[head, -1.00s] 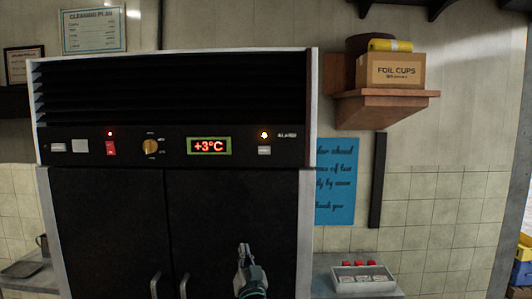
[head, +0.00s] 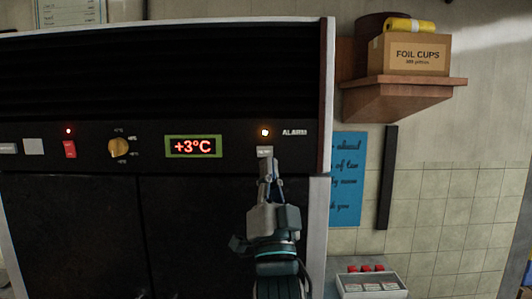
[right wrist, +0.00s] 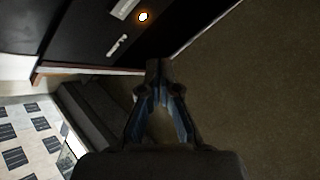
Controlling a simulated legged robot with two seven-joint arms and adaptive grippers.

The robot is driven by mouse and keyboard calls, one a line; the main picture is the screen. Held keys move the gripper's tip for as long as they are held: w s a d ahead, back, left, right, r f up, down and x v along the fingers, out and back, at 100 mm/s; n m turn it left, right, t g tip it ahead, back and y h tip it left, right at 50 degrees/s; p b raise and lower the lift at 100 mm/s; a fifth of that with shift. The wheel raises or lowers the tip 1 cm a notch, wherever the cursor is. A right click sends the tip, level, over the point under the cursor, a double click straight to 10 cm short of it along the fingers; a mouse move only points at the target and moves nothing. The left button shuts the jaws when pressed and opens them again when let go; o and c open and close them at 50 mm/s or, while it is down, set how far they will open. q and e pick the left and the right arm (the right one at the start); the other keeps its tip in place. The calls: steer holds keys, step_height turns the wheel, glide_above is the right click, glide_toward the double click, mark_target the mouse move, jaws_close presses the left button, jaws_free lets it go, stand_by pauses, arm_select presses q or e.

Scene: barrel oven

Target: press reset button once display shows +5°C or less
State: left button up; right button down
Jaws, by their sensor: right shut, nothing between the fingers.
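The display (head: 193,146) on the black oven panel reads +3°C in red inside a green frame. In the right wrist view the closed fingertips (right wrist: 157,68) appear below the lit alarm light (right wrist: 143,16). My left gripper is not in view.
A red switch (head: 69,149) with a red lamp and a yellow knob (head: 118,148) are left of the display. A wooden shelf (head: 400,98) with a FOIL CUPS box (head: 408,55) juts out at right. A tray (head: 371,286) stands lower right.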

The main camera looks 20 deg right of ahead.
mark_target(265, 152)
steer(key=w+p, duration=0.1)
steer(key=w, duration=0.1)
steer(key=w+p, duration=0.1)
steer(key=w, duration=0.3)
steer(key=shift+w+r+p, duration=0.3)
steer(key=shift+r+p, duration=0.1)
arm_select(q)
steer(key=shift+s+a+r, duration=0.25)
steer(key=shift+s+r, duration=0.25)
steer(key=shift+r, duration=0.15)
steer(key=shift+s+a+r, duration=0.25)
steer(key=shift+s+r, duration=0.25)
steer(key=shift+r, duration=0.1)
arm_select(e)
steer(key=shift+d+y, duration=0.3)
